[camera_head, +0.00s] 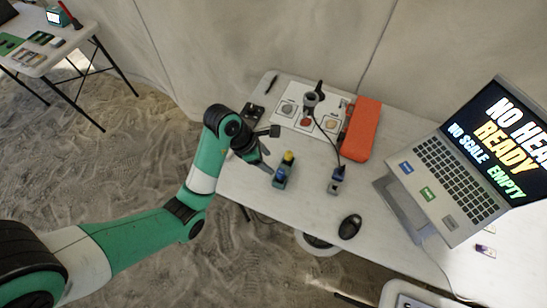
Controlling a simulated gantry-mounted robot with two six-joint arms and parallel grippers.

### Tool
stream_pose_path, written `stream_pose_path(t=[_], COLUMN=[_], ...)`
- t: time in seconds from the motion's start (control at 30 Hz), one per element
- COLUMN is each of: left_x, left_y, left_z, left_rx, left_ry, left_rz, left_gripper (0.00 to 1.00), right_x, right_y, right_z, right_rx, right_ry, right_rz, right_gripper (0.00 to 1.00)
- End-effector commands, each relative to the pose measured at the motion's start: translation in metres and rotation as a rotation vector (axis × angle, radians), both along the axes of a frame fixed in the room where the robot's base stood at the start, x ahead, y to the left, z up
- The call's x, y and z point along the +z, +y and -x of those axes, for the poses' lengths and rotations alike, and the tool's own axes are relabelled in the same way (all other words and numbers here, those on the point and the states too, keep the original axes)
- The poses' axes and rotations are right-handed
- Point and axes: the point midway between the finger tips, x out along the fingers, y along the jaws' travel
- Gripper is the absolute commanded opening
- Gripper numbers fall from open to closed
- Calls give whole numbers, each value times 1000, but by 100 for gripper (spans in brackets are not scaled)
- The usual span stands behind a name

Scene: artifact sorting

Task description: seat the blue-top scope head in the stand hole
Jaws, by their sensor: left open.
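My left gripper (271,150) is open over the left part of the white table, its fingers spread. Just right of its lower finger stands a small blue and green piece with a yellow top (284,170). Further right is a small dark and blue piece (336,181), with a dark cable running up from it. I cannot tell for sure which of these is the blue-top scope head. My right gripper is out of view.
An orange case (361,129) lies right of the picture mat (284,123). A black mouse (349,227) lies near the front edge. An open laptop (450,180) fills the right, its screen reading "READY". The white table (300,205) is bare between the small pieces and the mouse.

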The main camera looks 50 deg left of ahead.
Motion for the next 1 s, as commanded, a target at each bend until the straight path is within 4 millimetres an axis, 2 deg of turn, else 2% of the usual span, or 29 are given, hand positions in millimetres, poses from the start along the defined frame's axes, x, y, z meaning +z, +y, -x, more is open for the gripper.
stream_pose_path(t=[0.03, 0.13, 0.6, 0.67, 0.7, 0.77, 0.87, 0.93, 0.97, 1.0], left_x=[13, 18, 18, 22, 29, 50, 115, 182, 215, 260], left_y=[2, 3, 3, 0, -5, -19, -60, -97, -112, -131], left_z=[3, 6, 6, 0, -9, -30, -75, -96, -100, -99], left_rx=[1, 1, -1, -8, -18, -41, -100, -148, -166, -190], left_ry=[0, 1, -3, -31, -75, -184, -463, -691, -785, -904], left_rz=[0, 1, 1, 10, 23, 61, 196, 351, 434, 551], left_gripper=[66, 66, 66, 66, 66, 66, 66, 66, 66, 66], right_x=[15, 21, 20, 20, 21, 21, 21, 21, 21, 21], right_y=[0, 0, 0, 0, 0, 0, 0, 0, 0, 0], right_z=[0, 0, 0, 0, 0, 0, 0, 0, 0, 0], right_rx=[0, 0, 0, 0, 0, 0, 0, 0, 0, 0], right_ry=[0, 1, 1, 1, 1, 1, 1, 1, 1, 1], right_rz=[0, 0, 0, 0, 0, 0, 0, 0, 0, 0], right_gripper=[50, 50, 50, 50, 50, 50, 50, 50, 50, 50])
